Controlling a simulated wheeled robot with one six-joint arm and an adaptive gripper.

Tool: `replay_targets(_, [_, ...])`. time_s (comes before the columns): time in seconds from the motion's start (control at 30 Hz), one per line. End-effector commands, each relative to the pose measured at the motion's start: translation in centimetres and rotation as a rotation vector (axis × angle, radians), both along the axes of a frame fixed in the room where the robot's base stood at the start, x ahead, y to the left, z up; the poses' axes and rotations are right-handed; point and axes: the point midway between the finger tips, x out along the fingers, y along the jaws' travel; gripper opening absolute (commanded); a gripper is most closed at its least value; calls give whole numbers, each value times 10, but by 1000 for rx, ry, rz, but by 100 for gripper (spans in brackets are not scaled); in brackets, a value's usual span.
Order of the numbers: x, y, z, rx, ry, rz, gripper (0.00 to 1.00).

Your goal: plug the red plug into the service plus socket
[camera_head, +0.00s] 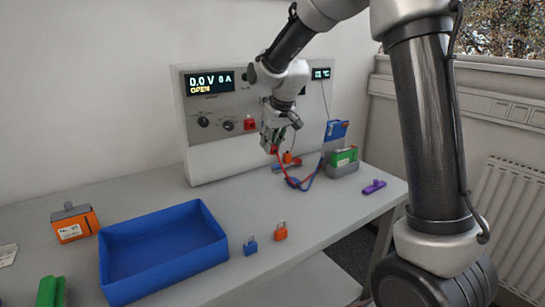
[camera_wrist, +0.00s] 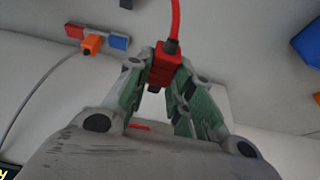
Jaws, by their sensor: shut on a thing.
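My gripper (camera_head: 270,140) is in front of the cycler's panel, low and right of the red knob. It is shut on the red plug (camera_wrist: 165,65), which sits between the green finger pads in the wrist view. A red cable (camera_wrist: 175,18) runs from the plug's far end. In the head view the plug is small and partly hidden by the fingers. A red and blue block (camera_wrist: 118,42) with an orange connector (camera_wrist: 92,43) on it is apart from the gripper. I cannot tell which socket is the service plus socket.
The cycler (camera_head: 225,150) shows "0.0 V 0 A OPEN". A green and grey battery (camera_head: 343,160) and a purple piece (camera_head: 374,187) stand right. Table between tray and cycler is clear.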

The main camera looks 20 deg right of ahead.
Motion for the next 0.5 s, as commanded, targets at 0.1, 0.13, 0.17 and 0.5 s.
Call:
replay_targets(0.1, [14, 0, 32, 2, -4, 1, 2])
replay_targets(0.13, [16, 1, 38, 2, -5, 4, 2])
replay_targets(0.17, [16, 1, 42, 1, -2, 7, 2])
replay_targets(0.5, [35, 8, 41, 0, 1, 15, 2])
